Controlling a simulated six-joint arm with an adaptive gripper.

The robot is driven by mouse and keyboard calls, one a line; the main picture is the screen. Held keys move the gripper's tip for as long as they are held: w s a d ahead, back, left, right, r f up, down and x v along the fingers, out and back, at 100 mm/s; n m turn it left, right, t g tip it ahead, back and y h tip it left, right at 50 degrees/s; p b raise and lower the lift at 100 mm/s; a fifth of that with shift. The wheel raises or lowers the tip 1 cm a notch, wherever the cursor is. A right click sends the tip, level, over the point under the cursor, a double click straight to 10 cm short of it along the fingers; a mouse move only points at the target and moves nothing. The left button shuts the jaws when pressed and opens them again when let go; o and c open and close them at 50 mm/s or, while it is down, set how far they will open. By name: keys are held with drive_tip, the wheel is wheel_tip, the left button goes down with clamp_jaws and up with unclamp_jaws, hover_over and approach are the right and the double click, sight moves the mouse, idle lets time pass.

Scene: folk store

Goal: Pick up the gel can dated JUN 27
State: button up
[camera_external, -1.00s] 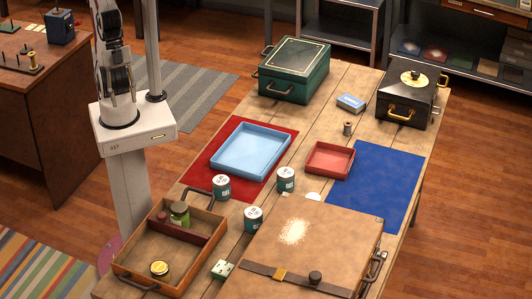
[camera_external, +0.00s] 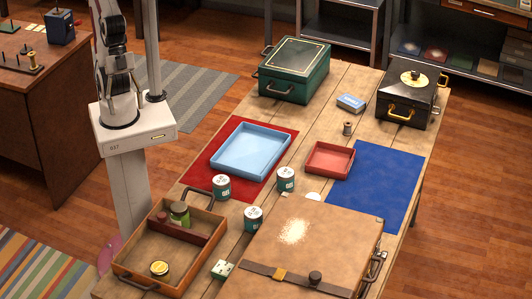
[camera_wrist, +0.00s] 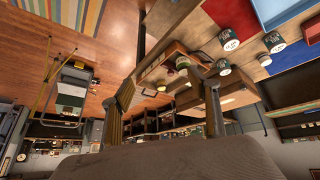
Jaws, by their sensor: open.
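Three small dark green gel cans with white labelled tops stand on the wooden table: one at the red mat's edge (camera_external: 221,187), one right of it (camera_external: 285,179), and one nearer the front (camera_external: 253,219). They also show tilted in the wrist view, at the upper right, one of them clearly (camera_wrist: 228,40). The printed dates are too small to read, so I cannot tell which is JUN 27. My gripper (camera_wrist: 160,78) is open, with its two fingers apart and nothing between them. It is away from the cans and cannot be made out in the external view.
A blue tray (camera_external: 251,150) lies on the red mat; a small red tray (camera_external: 330,159) sits beside the blue mat (camera_external: 378,185). A wooden box with jars (camera_external: 150,245) and a large brown case (camera_external: 340,240) flank the front can. Green (camera_external: 294,70) and black (camera_external: 410,97) boxes stand behind.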

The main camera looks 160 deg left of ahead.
drive_tip(key=w+a+f+n+t+y, duration=0.15)
drive_tip(key=w+a, duration=0.35)
drive_tip(key=w, duration=0.6)
drive_tip(key=w+a+f+n+t+y, duration=0.1)
drive_tip(key=w+a+f+n+t, duration=0.3)
drive_tip(key=w, duration=0.6)
drive_tip(key=n+g+y, duration=0.3)
drive_tip(key=n+y, duration=0.2)
drive_tip(key=y, duration=0.1)
approach(278, 173)
drive_tip(key=w+d+r, duration=0.5)
drive_tip(key=w+d, duration=0.4)
drive_tip(key=w, duration=0.1)
drive_tip(key=s+a+f+g+y, duration=0.1)
drive_tip(key=a+f, duration=0.1)
drive_tip(key=a, duration=0.1)
drive_tip(key=s+a+f+n+g+y, duration=0.1)
drive_tip(key=s+a+f, duration=0.1)
drive_tip(key=a+f, duration=0.1)
drive_tip(key=s+a+f+g+y, duration=0.1)
drive_tip(key=s+a+f+y, duration=0.1)
drive_tip(key=a, duration=0.2)
drive_tip(key=shift+f+n, duration=0.3)
drive_tip(key=shift+n, duration=0.05)
drive_tip(key=shift+s+a+f+g+y, duration=0.25)
drive_tip(key=shift+s+a, duration=0.05)
drive_tip(key=shift+a, duration=0.05)
drive_tip(key=shift+w+a, duration=0.1)
drive_tip(key=shift+x, duration=1.2)
